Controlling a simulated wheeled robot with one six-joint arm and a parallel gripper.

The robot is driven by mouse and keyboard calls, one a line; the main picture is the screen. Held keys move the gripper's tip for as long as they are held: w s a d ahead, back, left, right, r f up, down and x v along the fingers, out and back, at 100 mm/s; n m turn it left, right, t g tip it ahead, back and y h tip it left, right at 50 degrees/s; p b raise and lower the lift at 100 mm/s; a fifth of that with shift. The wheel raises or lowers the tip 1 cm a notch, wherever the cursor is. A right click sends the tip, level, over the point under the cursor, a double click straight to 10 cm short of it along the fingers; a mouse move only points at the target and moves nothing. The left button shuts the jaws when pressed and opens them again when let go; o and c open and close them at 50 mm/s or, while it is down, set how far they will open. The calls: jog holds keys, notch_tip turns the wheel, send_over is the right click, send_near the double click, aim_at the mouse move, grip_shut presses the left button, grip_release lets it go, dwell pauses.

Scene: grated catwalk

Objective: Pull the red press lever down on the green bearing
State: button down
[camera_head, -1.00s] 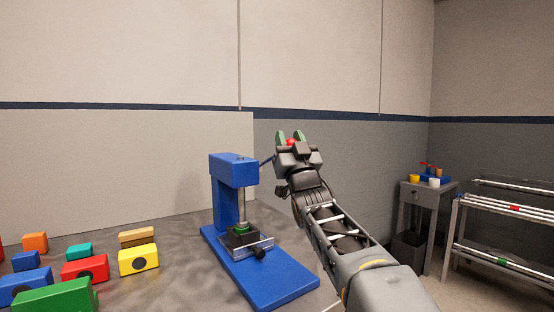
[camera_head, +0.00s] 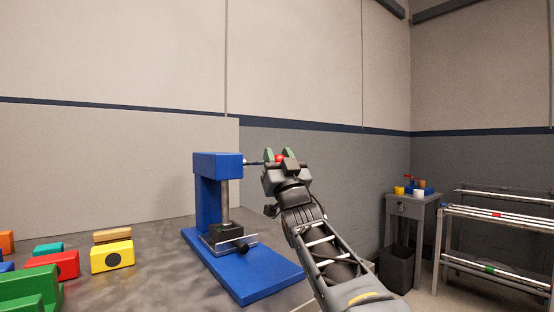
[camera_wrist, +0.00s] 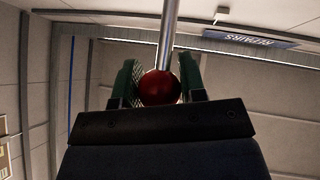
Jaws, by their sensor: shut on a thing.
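The blue press (camera_head: 207,200) stands on the table with its long blue base reaching toward me. Its lever runs right from the press head, close to level, and ends in a red knob (camera_head: 280,158). My gripper (camera_head: 279,156) is shut on the knob, to the right of the press head. In the wrist view the red knob (camera_wrist: 160,87) sits between the two green-padded fingers, with the steel rod (camera_wrist: 169,35) leading away. The grey ram (camera_head: 225,195) reaches down to the black block (camera_head: 224,232). The green bearing cannot be made out under it.
Several coloured blocks, such as a yellow one (camera_head: 112,257), lie on the table at left. A small side table (camera_head: 410,206) with cups stands at right, beside a dark bin (camera_head: 397,268) and a rack of rods (camera_head: 495,241). Air around my gripper is clear.

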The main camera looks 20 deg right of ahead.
jog(key=shift+d, duration=0.1)
jog(key=c, duration=0.9)
grip_release()
jog(key=shift+s+d, duration=0.1)
jog(key=shift+s, duration=0.05)
jog(key=shift+o, duration=0.9)
jog(key=v, duration=1.3)
jog(key=shift+s+f, duration=0.2)
jog(key=shift+s, duration=0.05)
